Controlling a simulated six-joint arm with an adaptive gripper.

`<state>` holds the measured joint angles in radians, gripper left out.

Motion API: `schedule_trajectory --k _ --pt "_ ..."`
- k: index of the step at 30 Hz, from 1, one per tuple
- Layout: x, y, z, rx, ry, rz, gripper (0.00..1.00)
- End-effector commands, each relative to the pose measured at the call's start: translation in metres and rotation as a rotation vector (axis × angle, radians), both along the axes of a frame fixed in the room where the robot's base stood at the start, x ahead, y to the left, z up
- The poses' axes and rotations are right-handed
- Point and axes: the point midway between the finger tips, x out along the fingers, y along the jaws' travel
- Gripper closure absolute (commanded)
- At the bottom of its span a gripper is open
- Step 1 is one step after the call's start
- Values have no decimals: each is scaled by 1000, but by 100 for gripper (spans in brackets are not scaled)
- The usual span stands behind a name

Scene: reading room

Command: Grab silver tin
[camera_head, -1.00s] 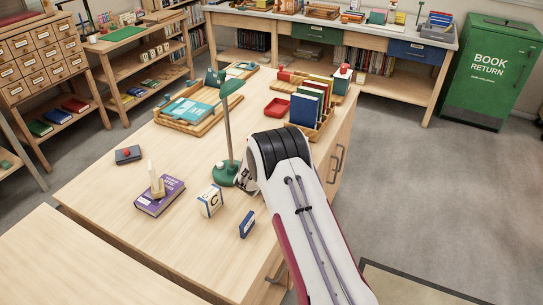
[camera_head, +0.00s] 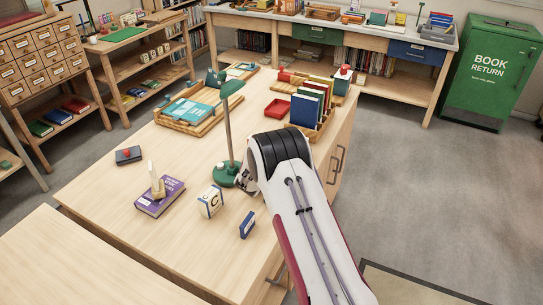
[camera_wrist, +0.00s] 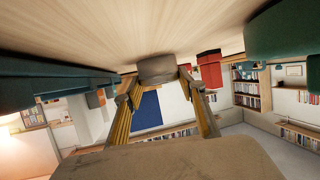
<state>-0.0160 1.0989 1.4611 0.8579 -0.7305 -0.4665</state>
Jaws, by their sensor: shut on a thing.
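A grey-brown round tin (camera_wrist: 157,68), likely the silver tin, shows at the top centre of the wrist view against the pale wooden tabletop, which appears along the top of that picture. My gripper (camera_wrist: 158,82) has its two yellowish fingers on either side of the tin, with the tips shut on it. I cannot tell whether the tin is clear of the table. In the head view my gripper (camera_head: 245,180) is low over the desk, just right of the green lamp's base and mostly hidden by my arm. The tin is hidden there.
The green lamp (camera_head: 227,130) stands close beside my gripper. A purple book (camera_head: 160,198), a white letter block (camera_head: 210,202) and a small blue box (camera_head: 247,225) lie nearer. A red tray (camera_head: 277,108) and upright books (camera_head: 310,105) stand behind.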

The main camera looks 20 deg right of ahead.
Motion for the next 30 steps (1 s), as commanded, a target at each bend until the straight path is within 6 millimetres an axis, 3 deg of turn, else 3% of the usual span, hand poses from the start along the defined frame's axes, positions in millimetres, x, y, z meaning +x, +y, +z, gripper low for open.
schedule_trajectory --k 11,30 --pt "1 0 17 0 -2 1 83" --pt "0 0 94 0 -2 1 83"
